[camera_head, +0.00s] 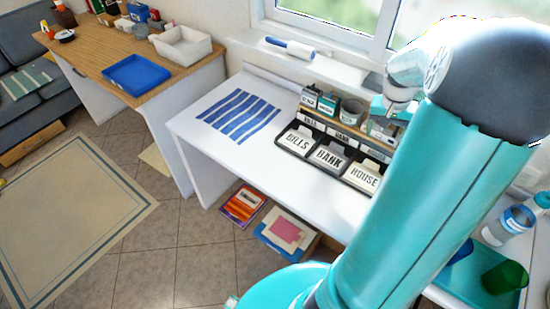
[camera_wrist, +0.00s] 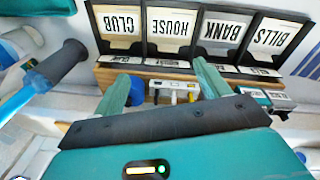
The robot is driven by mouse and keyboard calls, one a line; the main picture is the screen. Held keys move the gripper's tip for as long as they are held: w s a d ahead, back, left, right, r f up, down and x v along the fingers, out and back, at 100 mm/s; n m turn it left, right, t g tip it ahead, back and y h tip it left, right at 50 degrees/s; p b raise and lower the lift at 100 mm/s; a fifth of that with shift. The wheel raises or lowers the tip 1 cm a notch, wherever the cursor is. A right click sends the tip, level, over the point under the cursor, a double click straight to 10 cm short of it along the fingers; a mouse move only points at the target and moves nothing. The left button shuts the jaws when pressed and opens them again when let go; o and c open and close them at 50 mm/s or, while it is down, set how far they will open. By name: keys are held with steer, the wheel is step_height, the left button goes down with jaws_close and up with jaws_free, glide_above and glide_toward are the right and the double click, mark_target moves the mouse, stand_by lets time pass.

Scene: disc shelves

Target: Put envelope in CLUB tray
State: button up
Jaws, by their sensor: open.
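In the wrist view the CLUB tray (camera_wrist: 119,47) is at the upper left, its label upside down. It is the leftmost of a row of black trays, beside the HOUSE tray (camera_wrist: 171,47). My gripper (camera_wrist: 161,70) is open, with its two green fingers apart and nothing held between them. The fingers point toward the wooden shelf just behind the trays. In the head view my arm covers the CLUB end of the row; the BILLS tray (camera_head: 296,143), BANK and HOUSE show. I cannot pick out the envelope for certain in either view.
A blue-striped mat (camera_head: 238,114) lies on the white desk (camera_head: 192,130), left of the trays. The wooden shelf (camera_wrist: 150,75) holds small boxes and a cup (camera_head: 351,111). Papers (camera_head: 287,232) lie below the desk.

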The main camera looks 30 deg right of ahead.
steer(key=a+r+n+t, duration=0.15)
steer(key=a+r, duration=0.25)
steer(key=a, duration=0.5)
steer(key=w+a+r+n+t, duration=0.1)
steer(key=a+r+n, duration=0.25)
steer(key=a, duration=0.55)
steer(key=a+r+n+t, duration=0.1)
steer(key=a+r, duration=0.4)
steer(key=a, duration=0.5)
steer(key=s+a+n+t+y, duration=0.1)
steer(key=s+a+n+t, duration=0.1)
steer(key=s+a, duration=0.4)
steer(key=a+n, duration=0.1)
steer(key=a, duration=0.2)
steer(key=shift+a+r+y, duration=0.3)
steer(key=shift+a+r, duration=0.05)
